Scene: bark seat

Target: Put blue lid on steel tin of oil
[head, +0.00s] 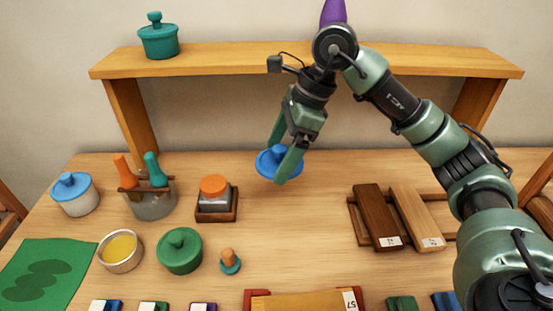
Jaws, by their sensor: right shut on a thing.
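A blue lid (266,164) with a round knob is held by my right gripper (279,165), whose green fingers are shut on it. The lid is in the air over the middle of the table, right of the tins. A steel tin of yellow oil (120,251) stands uncovered at the lower left, beside the green mat. The gripper and lid are apart from it, farther back and to the right. Another blue lid (70,185) sits on a white container (77,201) at the far left. My left gripper is not in view.
A green lidded pot (180,251) stands close right of the oil tin, with a small peg (230,262) beyond. A holder with orange and teal handles (150,204) and an orange-topped jar (215,198) stand behind. A raised shelf (230,62) spans the back.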

